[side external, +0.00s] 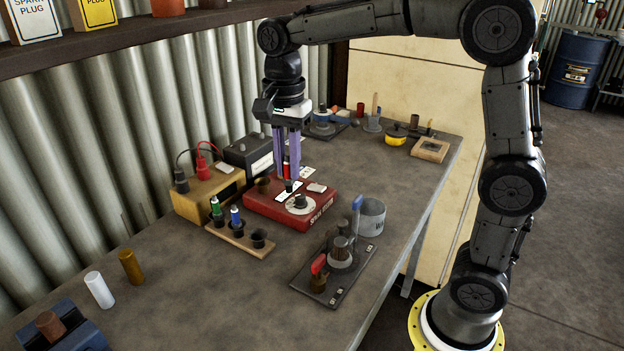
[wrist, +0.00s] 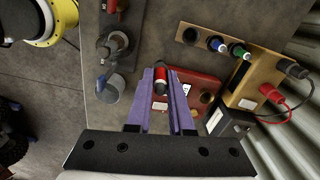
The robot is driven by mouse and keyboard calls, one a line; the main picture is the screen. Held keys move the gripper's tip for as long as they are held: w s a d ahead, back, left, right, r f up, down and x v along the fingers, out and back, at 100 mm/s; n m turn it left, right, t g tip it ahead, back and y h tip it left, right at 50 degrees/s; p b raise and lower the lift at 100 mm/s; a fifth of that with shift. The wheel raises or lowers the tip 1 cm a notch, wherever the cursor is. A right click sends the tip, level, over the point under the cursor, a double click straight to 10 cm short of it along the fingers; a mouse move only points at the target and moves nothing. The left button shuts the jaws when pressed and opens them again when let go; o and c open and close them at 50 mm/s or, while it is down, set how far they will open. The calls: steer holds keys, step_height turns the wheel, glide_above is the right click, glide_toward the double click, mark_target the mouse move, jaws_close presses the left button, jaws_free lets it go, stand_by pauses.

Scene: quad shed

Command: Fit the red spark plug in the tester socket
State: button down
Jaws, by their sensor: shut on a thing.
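My gripper (side external: 288,172) has purple fingers and points down over the red spark tester (side external: 262,208). It is shut on the red spark plug (side external: 286,170), which hangs roughly upright with its dark end down. In the side view the plug's lower end is close above the tester's top, behind and left of a round pale disc with a dark socket (side external: 300,202). I cannot tell whether it touches. In the wrist view the red plug (wrist: 160,80) sits between the fingertips, and the tester (wrist: 205,92) is partly hidden behind the right finger.
A wooden rack (side external: 240,238) holds a green and a blue plug beside the tester. A tan box (side external: 210,195) with black and red leads stands behind. A black tray (side external: 300,280) with upright parts and a grey tin (side external: 371,218) stand in front.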

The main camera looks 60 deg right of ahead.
steer(key=shift+w+d+f, duration=1.25)
steer(key=shift+w+d, duration=0.3)
steer(key=shift+w, duration=0.95)
steer(key=shift+w+d+f, duration=1.2)
steer(key=shift+w+d, duration=0.3)
steer(key=shift+w, duration=1)
steer(key=shift+w+d+f, duration=1.25)
steer(key=shift+w+d, duration=0.3)
steer(key=shift+w, duration=0.95)
steer(key=shift+f, duration=1.8)
steer(key=shift+c, duration=1.6)
jaws_free()
steer(key=shift+r, duration=0.1)
step_height(320, 180, up, 7)
